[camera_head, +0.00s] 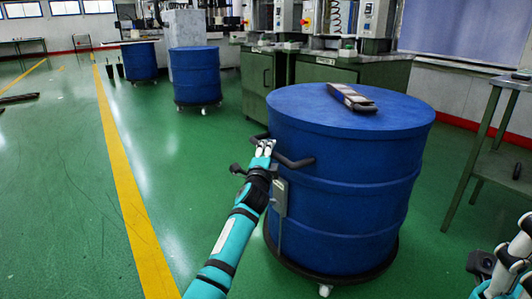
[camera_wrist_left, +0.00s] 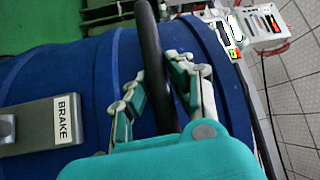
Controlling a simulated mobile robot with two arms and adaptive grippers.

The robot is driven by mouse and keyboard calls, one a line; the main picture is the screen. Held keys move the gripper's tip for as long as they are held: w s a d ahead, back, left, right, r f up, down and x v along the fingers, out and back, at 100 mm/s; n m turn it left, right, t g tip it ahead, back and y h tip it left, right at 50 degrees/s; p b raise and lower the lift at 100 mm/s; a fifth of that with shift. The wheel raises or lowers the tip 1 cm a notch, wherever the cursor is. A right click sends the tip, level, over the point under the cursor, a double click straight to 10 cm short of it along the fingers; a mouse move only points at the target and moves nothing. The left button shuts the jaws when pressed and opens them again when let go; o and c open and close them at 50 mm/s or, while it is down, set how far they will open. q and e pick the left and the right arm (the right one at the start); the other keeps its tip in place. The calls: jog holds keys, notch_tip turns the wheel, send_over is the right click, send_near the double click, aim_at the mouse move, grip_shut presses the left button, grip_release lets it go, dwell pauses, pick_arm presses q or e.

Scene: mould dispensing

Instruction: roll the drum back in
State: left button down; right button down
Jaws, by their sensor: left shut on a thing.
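The large blue drum (camera_head: 345,205) stands upright on a low wheeled dolly (camera_head: 325,278) in front of me, right of the middle. A black bar handle (camera_head: 297,163) sticks out from its left side. My left gripper (camera_head: 265,148) is shut on this handle; the left wrist view shows the fingers (camera_wrist_left: 157,88) on either side of the dark bar (camera_wrist_left: 151,50). A grey brake plate (camera_head: 280,196) sits on the drum below the handle, and its BRAKE label shows in the left wrist view. My right gripper (camera_head: 508,268) is only partly in view at the lower right; its fingers are unclear.
A dark handheld device (camera_head: 351,97) lies on the drum lid. Green cabinets (camera_head: 340,72) with machines stand behind, and a green metal table (camera_head: 487,135) stands at the right. Two more blue drums (camera_head: 195,78) (camera_head: 139,62) stand further back. Open green floor and a yellow line (camera_head: 125,195) lie left.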

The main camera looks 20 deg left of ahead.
pick_arm(q)
jog(key=shift+d+f, duration=0.15)
jog(key=shift+d, duration=0.05)
jog(key=c, duration=1.5)
grip_release()
jog(key=o, duration=0.3)
jog(key=shift+w+d, duration=0.15)
jog(key=shift+o, duration=0.2)
jog(key=shift+s+a, duration=0.2)
jog(key=shift+s, duration=0.1)
jog(key=s+d+f, duration=0.1)
jog(key=s, duration=1)
jog(key=shift+s+f, duration=0.2)
jog(key=shift+f, duration=0.1)
jog(key=shift+d, duration=0.1)
